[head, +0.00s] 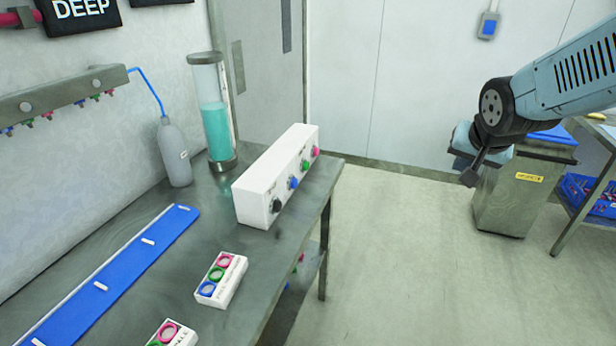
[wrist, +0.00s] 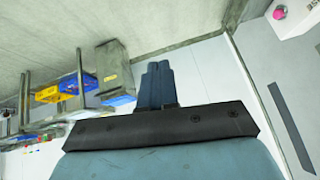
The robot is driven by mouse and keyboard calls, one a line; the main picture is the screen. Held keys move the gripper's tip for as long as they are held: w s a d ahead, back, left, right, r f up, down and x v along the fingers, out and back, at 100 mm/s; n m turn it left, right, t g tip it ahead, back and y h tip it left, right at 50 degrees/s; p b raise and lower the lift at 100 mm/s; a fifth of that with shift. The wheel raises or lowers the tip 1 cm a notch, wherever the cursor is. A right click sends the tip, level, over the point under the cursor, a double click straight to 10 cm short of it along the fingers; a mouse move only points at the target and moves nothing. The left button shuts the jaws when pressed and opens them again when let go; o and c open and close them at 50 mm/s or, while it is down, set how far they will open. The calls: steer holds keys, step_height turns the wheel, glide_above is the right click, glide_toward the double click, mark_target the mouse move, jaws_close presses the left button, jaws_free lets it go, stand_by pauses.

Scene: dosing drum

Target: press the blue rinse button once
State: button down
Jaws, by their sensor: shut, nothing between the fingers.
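A white control box (head: 262,182) stands on the metal bench, its front facing right. On that front are a black knob (head: 277,205), a blue button (head: 293,183), a green button (head: 304,165) and a pink button (head: 315,151). Their labels are too small to read, so I cannot confirm which is rinse. My gripper (head: 470,178) is in the air well to the right of the box, apart from it. In the wrist view its fingers (wrist: 155,85) are together and empty. There a pink button (wrist: 279,12) shows at top right; the blue one is not visible.
A small white box (head: 221,279) with blue, green and pink rings lies nearer on the bench (head: 150,270), with another partly cut off. A turquoise-filled cylinder (head: 214,115) and grey bottle (head: 174,152) stand behind. Floor between bench and grey bin (head: 520,195) is clear.

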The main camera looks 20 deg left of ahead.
mark_target(293, 183)
steer(key=w+a+f+m+y, duration=0.2)
steer(key=w+a+f+y, duration=0.1)
steer(key=a+f, duration=0.6)
steer(key=w+a+f+m+y, duration=0.2)
steer(key=w+a+f+y, duration=0.2)
steer(key=a+f, duration=0.5)
steer(key=a+y, duration=0.1)
steer(key=a, duration=0.6)
steer(key=shift+w+a+f, duration=0.2)
steer(key=shift+w, duration=0.05)
steer(key=shift+a, duration=0.15)
steer(key=shift+w+a, duration=0.2)
steer(key=shift+a, duration=1.95)
steer(key=shift+w+a, duration=0.15)
steer(key=shift+a, duration=1.95)
steer(key=shift+a, duration=0.1)
steer(key=shift+a, duration=0.3)
